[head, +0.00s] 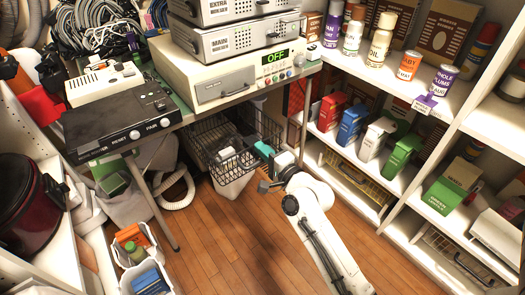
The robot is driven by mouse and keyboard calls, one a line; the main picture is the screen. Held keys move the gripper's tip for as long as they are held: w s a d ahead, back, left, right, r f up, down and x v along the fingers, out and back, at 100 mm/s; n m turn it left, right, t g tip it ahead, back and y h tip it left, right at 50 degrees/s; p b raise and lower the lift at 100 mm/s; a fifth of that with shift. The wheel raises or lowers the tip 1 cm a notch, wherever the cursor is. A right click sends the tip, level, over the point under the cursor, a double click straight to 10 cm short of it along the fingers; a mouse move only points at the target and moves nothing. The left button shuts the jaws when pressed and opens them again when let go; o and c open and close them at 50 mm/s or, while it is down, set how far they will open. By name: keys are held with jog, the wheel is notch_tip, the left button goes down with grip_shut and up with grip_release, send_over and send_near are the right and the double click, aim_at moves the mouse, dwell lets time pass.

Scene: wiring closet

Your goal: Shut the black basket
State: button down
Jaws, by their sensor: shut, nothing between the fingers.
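The black basket (234,170) is a wire drawer under the table that carries the stacked devices. It sticks out past the table's front edge, and grey and white items lie inside it. My gripper (267,168) is shut and empty at the basket's right front corner, with my white arm reaching up from the lower right. A small teal piece (263,150) shows between the basket rim and my gripper; I cannot tell what it belongs to. Whether my gripper touches the basket cannot be told.
The table (185,118) bears a device with a green OFF display (270,62). A shelf unit (340,142) with boxes and cans stands at right. White bins (140,262) and a pale hose (178,190) lie at left. The wooden floor (225,235) before the basket is clear.

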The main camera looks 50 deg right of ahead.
jog(key=shift+w, duration=0.1)
dwell(0.3)
jog(key=b+x, duration=0.6)
jog(key=x, duration=1.5)
jog(key=shift+f, duration=0.15)
